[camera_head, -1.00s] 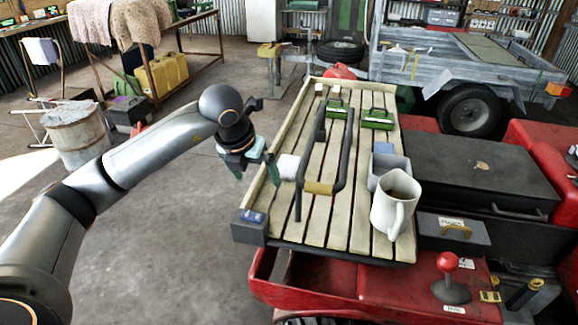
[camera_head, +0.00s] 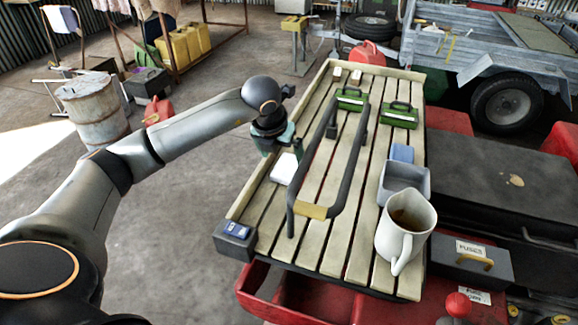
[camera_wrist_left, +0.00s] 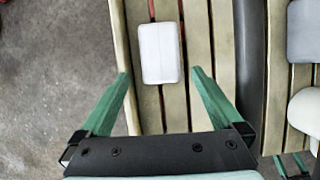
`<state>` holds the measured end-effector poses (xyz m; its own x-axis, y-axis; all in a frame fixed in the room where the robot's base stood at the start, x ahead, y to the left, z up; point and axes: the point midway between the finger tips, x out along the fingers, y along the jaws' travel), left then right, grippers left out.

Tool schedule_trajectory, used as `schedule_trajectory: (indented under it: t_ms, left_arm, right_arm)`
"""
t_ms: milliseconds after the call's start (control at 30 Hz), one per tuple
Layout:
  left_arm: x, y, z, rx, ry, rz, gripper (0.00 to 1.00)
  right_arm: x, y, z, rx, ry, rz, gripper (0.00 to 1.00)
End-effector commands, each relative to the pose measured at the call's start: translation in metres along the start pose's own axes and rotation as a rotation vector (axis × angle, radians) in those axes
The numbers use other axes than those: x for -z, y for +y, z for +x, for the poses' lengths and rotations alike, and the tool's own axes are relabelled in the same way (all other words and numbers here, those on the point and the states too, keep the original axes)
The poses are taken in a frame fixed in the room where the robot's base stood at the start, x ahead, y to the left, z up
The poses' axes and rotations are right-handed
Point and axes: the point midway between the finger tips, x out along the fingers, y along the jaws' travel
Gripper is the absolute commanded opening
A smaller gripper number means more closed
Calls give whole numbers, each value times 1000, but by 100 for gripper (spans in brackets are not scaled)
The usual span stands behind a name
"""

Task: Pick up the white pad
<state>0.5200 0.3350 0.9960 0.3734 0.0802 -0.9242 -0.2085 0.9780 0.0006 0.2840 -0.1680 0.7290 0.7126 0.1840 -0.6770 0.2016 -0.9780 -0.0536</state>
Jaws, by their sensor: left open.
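The white pad (camera_head: 285,168) is a small white block lying on the wooden slatted rack near its left edge. It also shows in the left wrist view (camera_wrist_left: 160,53), lying across the slats just beyond the fingertips. My left gripper (camera_head: 279,147) is above the left edge of the rack, beside the pad. In the left wrist view its two green fingers (camera_wrist_left: 161,72) are spread wide with nothing between them, roughly lined up with the pad's sides.
A black tubular rail (camera_head: 343,165) rises from the slatted rack (camera_head: 337,235) right of the pad. A white jug (camera_head: 405,232), a grey bin (camera_head: 405,181), a blue block (camera_head: 402,153) and green cases (camera_head: 400,115) stand on the rack. A blue item (camera_head: 237,230) sits at its near-left corner.

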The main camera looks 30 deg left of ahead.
Motion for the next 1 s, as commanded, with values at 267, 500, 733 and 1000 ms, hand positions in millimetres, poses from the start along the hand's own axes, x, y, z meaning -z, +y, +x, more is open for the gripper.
schedule_trajectory:
  t_ms: [267,500,733,1000]
  left_arm:
    - [-2,-1,23,2,1,-1,100]
    - [-8,0,54,0,3,-1,100]
    - [-8,0,71,1,-1,1,100]
    - [-8,0,71,1,-1,0,100]
  right_arm:
    - [3,0,-3,0,0,0,85]
    - [10,-1,-8,0,2,-1,85]
    - [12,-1,-8,0,3,-1,85]
    - [12,0,-8,0,4,-1,85]
